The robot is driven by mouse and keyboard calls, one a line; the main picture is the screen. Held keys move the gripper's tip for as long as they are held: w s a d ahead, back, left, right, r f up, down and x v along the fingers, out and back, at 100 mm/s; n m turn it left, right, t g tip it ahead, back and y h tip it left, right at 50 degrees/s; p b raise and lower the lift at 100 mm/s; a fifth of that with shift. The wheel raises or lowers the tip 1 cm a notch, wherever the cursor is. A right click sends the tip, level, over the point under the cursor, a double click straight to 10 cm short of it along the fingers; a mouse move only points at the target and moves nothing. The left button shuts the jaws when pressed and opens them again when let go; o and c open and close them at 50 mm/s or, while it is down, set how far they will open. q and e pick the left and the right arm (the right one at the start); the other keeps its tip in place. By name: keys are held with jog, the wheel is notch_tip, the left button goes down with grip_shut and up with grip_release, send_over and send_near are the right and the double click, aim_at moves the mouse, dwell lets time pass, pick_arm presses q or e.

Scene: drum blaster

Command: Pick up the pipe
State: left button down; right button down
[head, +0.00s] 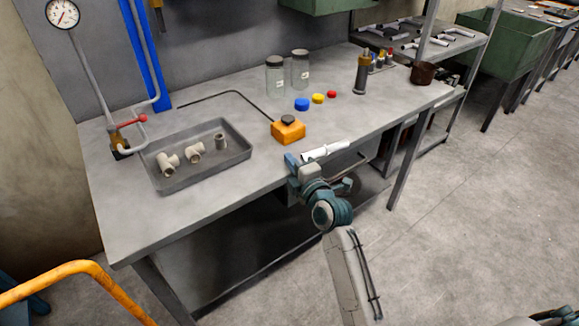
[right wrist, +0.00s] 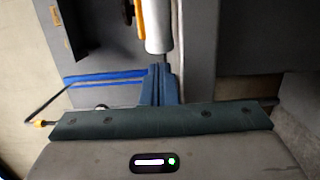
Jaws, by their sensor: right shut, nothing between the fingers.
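A white pipe (head: 325,151) lies near the front edge of the grey workbench (head: 225,207). In the right wrist view the pipe (right wrist: 157,25) shows as a white cylinder just beyond the fingertips; whether they touch it I cannot tell. My right gripper (head: 291,163) is at the bench's front edge, by the left end of the pipe. Its blue fingers (right wrist: 160,84) are together, with nothing between them. My left gripper is not in view.
A grey tray (head: 222,172) with pale pipe fittings lies left of the gripper. An orange box with a black knob (head: 288,131) stands behind it. Coloured caps (head: 302,104) and glass jars (head: 275,76) stand farther back. An orange rail (head: 75,269) is at lower left.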

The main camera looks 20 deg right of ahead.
aim_at(325, 150)
jog(key=shift+s+d+r, duration=0.1)
jog(key=shift+s+d, duration=0.1)
jog(key=shift+d, duration=0.65)
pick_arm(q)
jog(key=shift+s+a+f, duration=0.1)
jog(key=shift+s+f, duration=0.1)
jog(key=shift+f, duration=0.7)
pick_arm(e)
jog(key=shift+d, duration=0.1)
